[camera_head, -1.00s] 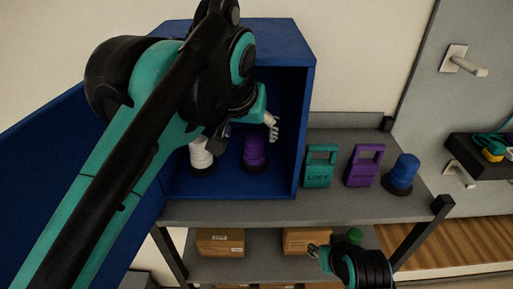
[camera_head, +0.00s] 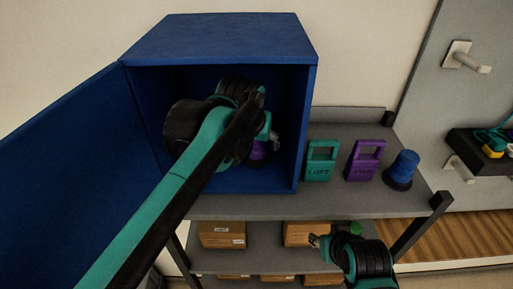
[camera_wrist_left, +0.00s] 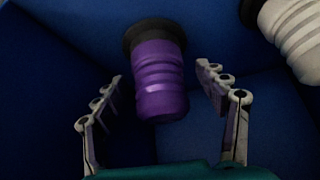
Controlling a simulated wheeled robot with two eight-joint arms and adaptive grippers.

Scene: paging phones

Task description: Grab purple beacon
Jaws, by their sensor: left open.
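The purple beacon (camera_wrist_left: 160,82) stands inside the blue cabinet (camera_head: 225,50); the left wrist view shows its ribbed purple body and dark base. In the head view the beacon (camera_head: 258,152) is mostly hidden behind my left arm. My left gripper (camera_wrist_left: 160,97) is open, with one finger on each side of the beacon. Gaps show between the fingers and the beacon, and I see no contact. In the head view my left gripper (camera_head: 268,140) is inside the cabinet and largely covered by its own wrist. My right gripper (camera_head: 318,241) is low, in front of the shelf; its fingers are too small to judge.
A white beacon (camera_wrist_left: 295,32) stands close beside the purple one in the cabinet. The cabinet door (camera_head: 70,170) is open at left. A teal block (camera_head: 319,172), a purple block (camera_head: 362,172) and a blue beacon (camera_head: 402,168) stand right of the cabinet.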

